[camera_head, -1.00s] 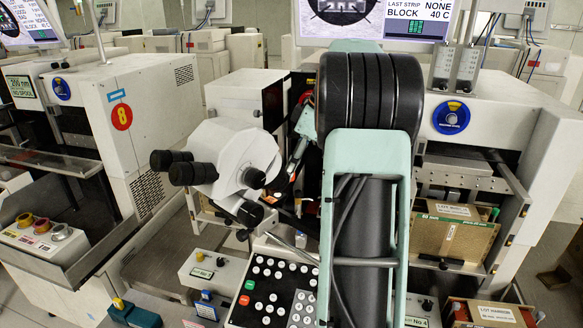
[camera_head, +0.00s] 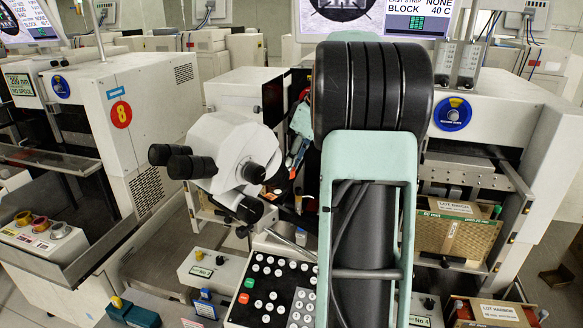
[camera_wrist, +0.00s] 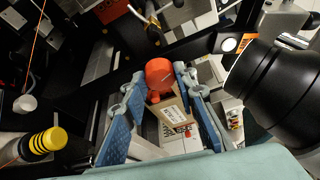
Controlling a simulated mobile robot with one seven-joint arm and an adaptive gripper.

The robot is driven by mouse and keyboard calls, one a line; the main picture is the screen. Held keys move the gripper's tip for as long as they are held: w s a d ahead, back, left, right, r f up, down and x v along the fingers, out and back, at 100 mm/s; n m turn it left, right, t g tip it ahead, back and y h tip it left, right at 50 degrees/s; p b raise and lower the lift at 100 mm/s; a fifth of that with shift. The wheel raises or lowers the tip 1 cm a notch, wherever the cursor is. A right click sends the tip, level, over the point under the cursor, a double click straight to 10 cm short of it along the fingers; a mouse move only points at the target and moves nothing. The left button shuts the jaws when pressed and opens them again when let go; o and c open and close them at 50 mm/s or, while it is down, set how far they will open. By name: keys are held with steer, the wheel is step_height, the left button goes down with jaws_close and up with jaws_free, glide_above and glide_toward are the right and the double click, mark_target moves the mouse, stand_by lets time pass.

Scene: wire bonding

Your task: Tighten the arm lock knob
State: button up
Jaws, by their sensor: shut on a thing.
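A red-orange knob (camera_wrist: 160,75) shows in the wrist view, between the tips of the blue-padded fingers of my gripper (camera_wrist: 158,84). I take it for the arm lock knob. My gripper is shut on it, with one finger on each side. Its lower part and what it is fixed to are partly hidden. In the head view, my own arm covers much of the middle, and I cannot make out the knob clearly. The white microscope (camera_head: 233,150) with black eyepieces stands left of my arm there.
A keypad panel (camera_head: 272,290) lies below the microscope. A cardboard-fronted magazine (camera_head: 455,237) sits at the right of the machine. In the wrist view, a large black cylinder (camera_wrist: 270,85) is close on the right, and a yellow-and-black part (camera_wrist: 45,141) is at the left.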

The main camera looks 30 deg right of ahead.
steer(key=m, duration=0.1)
steer(key=m+h, duration=0.1)
steer(key=m, duration=0.1)
steer(key=m+b, duration=0.1)
steer(key=shift+a+t+h, duration=0.25)
steer(key=shift+t+h, duration=0.05)
steer(key=shift+a+m+h+p, duration=0.15)
steer(key=shift+m+h, duration=0.35)
steer(key=shift+m, duration=0.9)
steer(key=shift+d+m+h+p, duration=0.15)
steer(key=shift+m+h, duration=0.35)
steer(key=shift+m, duration=0.9)
steer(key=shift+a, duration=0.1)
steer(key=o, duration=1.2)
steer(key=shift+c, duration=0.2)
steer(key=v, duration=1.2)
steer(key=shift+w, duration=0.15)
